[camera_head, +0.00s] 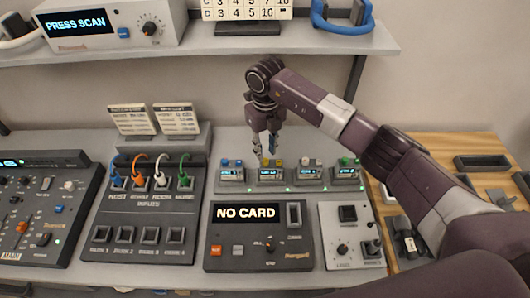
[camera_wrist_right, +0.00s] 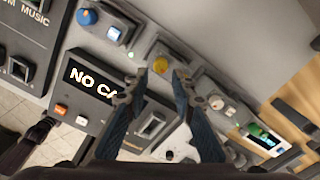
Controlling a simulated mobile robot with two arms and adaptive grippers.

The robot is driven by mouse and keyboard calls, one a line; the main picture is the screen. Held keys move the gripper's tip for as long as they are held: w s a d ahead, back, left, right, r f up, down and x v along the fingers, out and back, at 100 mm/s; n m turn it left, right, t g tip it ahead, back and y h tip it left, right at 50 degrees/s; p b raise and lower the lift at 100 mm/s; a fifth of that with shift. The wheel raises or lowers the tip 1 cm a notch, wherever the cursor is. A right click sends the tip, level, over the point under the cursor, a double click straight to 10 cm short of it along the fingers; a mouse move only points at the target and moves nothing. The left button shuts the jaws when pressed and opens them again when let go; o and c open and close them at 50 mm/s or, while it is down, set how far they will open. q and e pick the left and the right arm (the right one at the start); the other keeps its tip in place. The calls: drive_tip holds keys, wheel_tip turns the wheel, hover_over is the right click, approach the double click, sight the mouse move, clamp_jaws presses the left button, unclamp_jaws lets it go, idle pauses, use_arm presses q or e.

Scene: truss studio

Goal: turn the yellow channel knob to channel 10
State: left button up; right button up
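The yellow channel knob (camera_head: 278,162) sits on top of a small dark unit with a lit display (camera_head: 270,173), second from the left in a row of similar units. In the right wrist view the yellow knob (camera_wrist_right: 160,65) shows just ahead of the fingertips, in line with the gap between them. My right gripper (camera_head: 266,153) points down over this unit in the head view. Its fingers (camera_wrist_right: 159,77) are apart with nothing held between them. Whether a fingertip touches the knob I cannot tell. The display's channel number is too small to read. My left gripper is not in view.
Neighbouring units carry a blue knob (camera_head: 225,162), a whitish knob (camera_head: 306,162) and a green knob (camera_head: 344,161). A "NO CARD" panel (camera_head: 215,250) stands in front. A shelf (camera_head: 200,48) with a "PRESS SCAN" box (camera_head: 110,32) hangs above, close behind my right arm.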

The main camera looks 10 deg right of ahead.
sight(265, 159)
wheel_tip(265, 159, down, 4)
drive_tip(key=shift+w+r+p, duration=0.15)
drive_tip(key=shift+p, duration=0.3)
drive_tip(key=shift+f, duration=0.25)
clamp_jaws()
drive_tip(key=n+b, duration=0.1)
drive_tip(key=b, duration=0.1)
drive_tip(key=n+b, duration=0.1)
drive_tip(key=b, duration=0.1)
drive_tip(key=n+b, duration=0.2)
drive_tip(key=shift+w+f, duration=0.15)
drive_tip(key=shift+f, duration=0.1)
drive_tip(key=shift+r+n+b, duration=0.2)
drive_tip(key=shift+n+b, duration=0.3)
drive_tip(key=shift+b, duration=0.15)
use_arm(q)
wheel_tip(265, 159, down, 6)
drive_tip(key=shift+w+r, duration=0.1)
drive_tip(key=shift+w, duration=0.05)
use_arm(e)
unclamp_jaws()
